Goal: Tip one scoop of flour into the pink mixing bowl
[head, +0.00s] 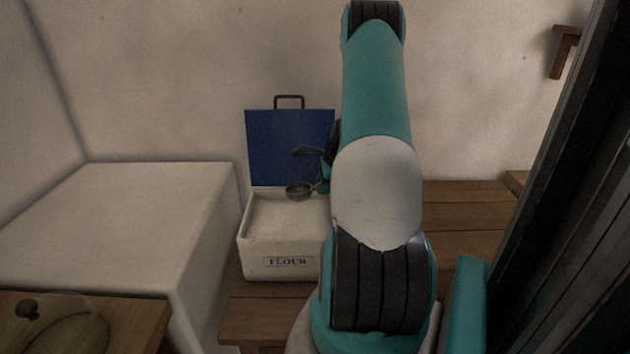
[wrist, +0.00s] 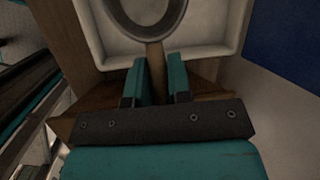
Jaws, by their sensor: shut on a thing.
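The flour bin is a white box (head: 252,250) marked FLOUR, with its blue lid (head: 270,140) standing open behind it. Pale flour fills it in the head view. The scoop (head: 299,192) is a small dark round cup over the bin; it also shows at the top of the wrist view (wrist: 181,14), partly cut off. My gripper (wrist: 158,72) is shut on the scoop's wooden handle (wrist: 157,78). I cannot tell whether the scoop holds flour. In the head view my arm hides part of the bin and most of the gripper. The pink mixing bowl is not in view.
The bin stands on a wooden bench (head: 465,210). A large white block (head: 120,215) is to its left. A glass dome with a brown knob (head: 27,308) is on a wooden top at lower left. A dark upright panel (head: 560,200) stands close on the right.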

